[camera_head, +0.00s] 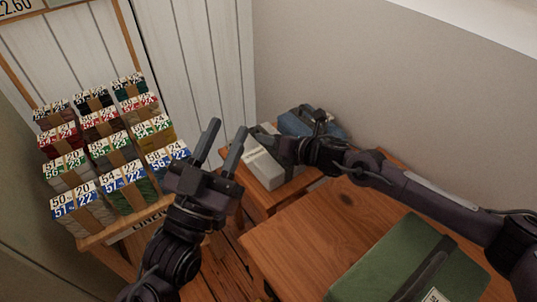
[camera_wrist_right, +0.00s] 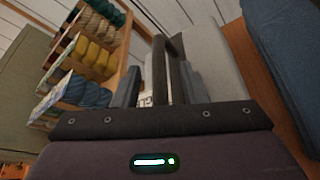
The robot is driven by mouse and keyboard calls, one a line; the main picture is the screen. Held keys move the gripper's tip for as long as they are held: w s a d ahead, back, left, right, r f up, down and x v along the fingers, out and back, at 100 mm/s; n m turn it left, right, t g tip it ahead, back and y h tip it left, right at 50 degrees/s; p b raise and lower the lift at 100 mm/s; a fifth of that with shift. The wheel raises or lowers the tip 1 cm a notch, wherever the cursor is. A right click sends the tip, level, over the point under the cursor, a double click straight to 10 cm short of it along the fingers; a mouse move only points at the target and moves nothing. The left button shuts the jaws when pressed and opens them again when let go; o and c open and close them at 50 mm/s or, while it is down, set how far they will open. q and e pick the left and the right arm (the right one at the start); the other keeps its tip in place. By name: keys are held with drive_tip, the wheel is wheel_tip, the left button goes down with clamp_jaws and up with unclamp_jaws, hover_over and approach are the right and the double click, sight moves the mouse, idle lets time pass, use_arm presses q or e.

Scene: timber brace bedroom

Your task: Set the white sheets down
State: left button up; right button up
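The white sheets (camera_head: 264,169) are a pale bundle with a dark strap on a small wooden table in the middle of the head view. They also show in the right wrist view (camera_wrist_right: 207,58). My right gripper (camera_head: 283,146) is at the bundle's top right. In the right wrist view its fingers (camera_wrist_right: 160,86) stand apart, with the bundle's dark strap between them and a gap at its left. The bundle appears to rest on the table; its underside is hidden. My left gripper (camera_head: 231,143) is open and empty, in front of the bundle's left side in the picture.
A blue bundle (camera_head: 302,121) lies behind the white one. A green strapped bundle (camera_head: 385,270) is on the larger wooden table (camera_head: 318,234) at front right. A rack of several banded, labelled stacks (camera_head: 122,153) stands at left. The larger table's middle is clear.

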clamp_jaws()
idle(1.4)
drive_tip(key=shift+r, duration=0.15)
